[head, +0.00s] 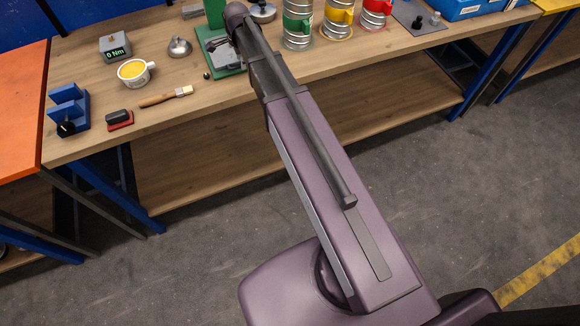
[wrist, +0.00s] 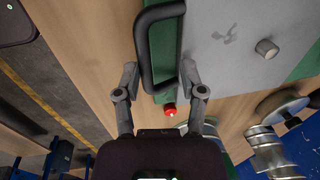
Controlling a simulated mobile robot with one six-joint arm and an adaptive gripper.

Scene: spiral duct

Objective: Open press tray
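The press has a green base, seen as a strip (wrist: 163,58) in the wrist view and as a green plate (head: 232,66) in the head view. A flat grey tray plate (wrist: 236,40) lies over the green in the wrist view. A dark D-shaped handle (wrist: 146,48) stands out at the plate's left edge. My gripper (wrist: 159,72) is open, with one finger on each side of the lower part of the handle. I cannot tell whether either finger touches it. In the head view, my arm hides the gripper and part of the press.
A red button (wrist: 169,109) sits just below the handle. On the bench are a yellow-filled cup (head: 133,72), a brush (head: 165,97), a torque gauge (head: 115,47), a blue holder (head: 68,108) and coloured spiral ducts (head: 298,22). The bench's front strip is mostly clear.

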